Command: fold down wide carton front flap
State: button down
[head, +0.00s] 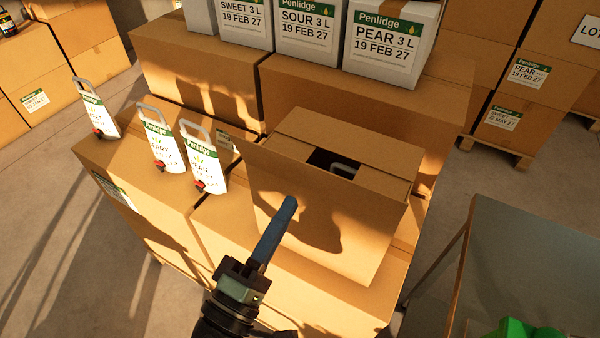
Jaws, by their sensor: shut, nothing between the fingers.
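The wide carton (385,232) sits on top of larger cartons in the middle of the head view. Its front flap (345,198) appears to stand up along the near side, with its long upper edge running from upper left to lower right. The far flap (345,135) lies folded inward. A dark gap between them shows a light grey handle (343,168) inside. My gripper (291,201) is shut and empty, its blue fingers pointing up in front of the carton's near face. Its shadow falls on that face. I cannot tell whether the tip touches.
Several white pouches with handles, one of them (202,165), stand on cartons to the left. White Penlidge boxes (392,45) stand behind on a large carton. A grey table (535,260) with a green object (522,330) is at lower right. Stacked cartons fill the back right.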

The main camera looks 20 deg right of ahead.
aim_at(310, 169)
jog(key=p+x, duration=0.1)
jog(key=x, duration=0.3)
jog(key=shift+d+r+p, duration=0.1)
jog(key=shift+r+p, duration=0.05)
jog(key=shift+p, duration=0.15)
jog(key=shift+w+d, duration=0.3)
jog(key=shift+d, duration=0.05)
